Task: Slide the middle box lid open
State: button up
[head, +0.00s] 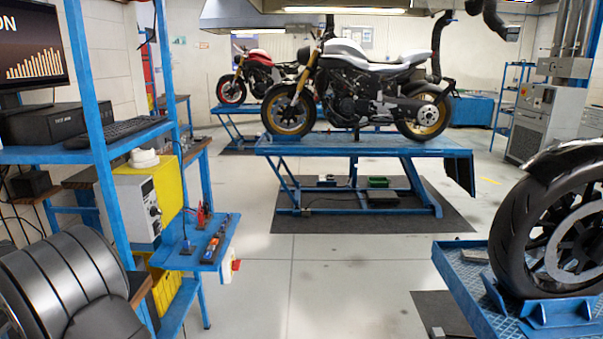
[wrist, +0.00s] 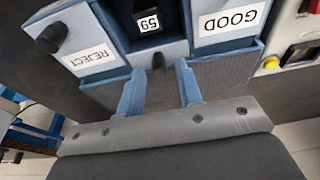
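In the wrist view, a blue box unit has three compartments side by side. The middle box lid (wrist: 172,51) is a pale blue panel with a black knob (wrist: 158,62). Beyond it, the middle compartment is uncovered and holds a black item (wrist: 149,21) with a small number label. My gripper (wrist: 159,68) is open, one finger on each side of the knob, with a gap visible on both sides. Whether the fingers touch the lid cannot be told. The box unit and gripper tips are not seen in the head view.
A lid labelled REJECT (wrist: 90,58) with a black knob (wrist: 51,37) is on the left. A panel labelled GOOD (wrist: 229,20) is on the right. A device with a yellow button (wrist: 271,63) stands further right. The head view shows a blue shelf (head: 200,255), motorcycles on lifts and open floor (head: 310,275).

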jog(key=shift+a+r+v, duration=0.1)
jog(key=shift+a+v, duration=0.15)
jog(key=shift+v, duration=0.9)
jog(key=shift+a+r+v, duration=0.1)
jog(key=shift+a+v, duration=0.2)
jog(key=shift+v, duration=0.8)
jog(key=shift+a+v, duration=0.25)
jog(key=shift+v, duration=0.9)
jog(key=x, duration=0.2)
jog(key=d+x, duration=0.1)
jog(key=x, duration=0.3)
jog(key=shift+d+f, duration=0.25)
jog(key=shift+f, duration=0.25)
jog(key=shift+d+f, duration=0.2)
jog(key=shift+d, duration=0.05)
jog(key=shift+d+r, duration=0.1)
jog(key=shift+d, duration=0.75)
jog(key=shift+a, duration=0.1)
